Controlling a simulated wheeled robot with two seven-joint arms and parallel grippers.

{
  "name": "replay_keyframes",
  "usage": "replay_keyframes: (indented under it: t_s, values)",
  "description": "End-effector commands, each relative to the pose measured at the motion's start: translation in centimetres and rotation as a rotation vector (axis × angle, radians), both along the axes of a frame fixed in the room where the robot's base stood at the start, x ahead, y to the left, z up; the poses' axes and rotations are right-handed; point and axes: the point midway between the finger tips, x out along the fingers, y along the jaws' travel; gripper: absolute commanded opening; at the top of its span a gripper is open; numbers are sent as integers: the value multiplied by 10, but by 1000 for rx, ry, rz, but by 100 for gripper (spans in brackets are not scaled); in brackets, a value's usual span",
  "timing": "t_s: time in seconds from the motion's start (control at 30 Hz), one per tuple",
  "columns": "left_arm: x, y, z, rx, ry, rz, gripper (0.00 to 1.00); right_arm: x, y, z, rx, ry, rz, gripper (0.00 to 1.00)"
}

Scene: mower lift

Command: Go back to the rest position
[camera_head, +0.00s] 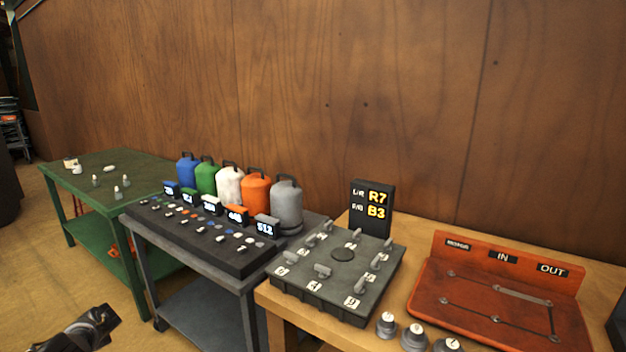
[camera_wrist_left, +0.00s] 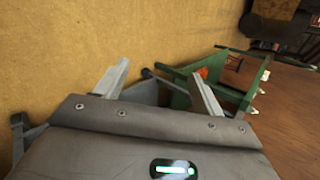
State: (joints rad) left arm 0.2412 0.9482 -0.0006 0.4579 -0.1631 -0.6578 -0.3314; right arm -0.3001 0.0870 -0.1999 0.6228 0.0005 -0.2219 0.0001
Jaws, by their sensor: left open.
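My left gripper (camera_wrist_left: 160,72) shows in the left wrist view with its two grey fingers spread apart and nothing between them. In the head view a dark part of my left arm comes in at the bottom left, over the floor and clear of the tables. Its fingers cannot be made out there. My right gripper is in neither view.
A green table (camera_head: 110,167) stands at the left. A dark grey bench (camera_head: 200,277) holds coloured canisters (camera_head: 229,185) and a control panel. A wooden table (camera_head: 283,303) carries a knob box (camera_head: 330,288) and an orange board (camera_head: 448,298). Floor (camera_head: 40,255) at lower left is free.

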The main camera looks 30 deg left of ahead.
Motion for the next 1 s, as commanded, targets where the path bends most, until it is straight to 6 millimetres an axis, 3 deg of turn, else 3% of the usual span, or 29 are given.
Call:
replay_keyframes:
  t_s: [0.03,0.1,0.47,0.77,0.87,1.0]
  values:
    - [-21,1,-13,29,16,-41,69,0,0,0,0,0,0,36]
    - [-42,-1,-28,55,14,-93,69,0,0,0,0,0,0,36]
    - [-135,-31,-84,23,6,-310,69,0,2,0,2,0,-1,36]
    - [-162,-118,-171,-124,-25,-269,69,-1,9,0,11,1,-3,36]
    - [-172,-160,-205,-187,-35,-249,69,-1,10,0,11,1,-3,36]
    - [-189,-241,-259,-300,-51,-211,69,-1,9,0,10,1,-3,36]
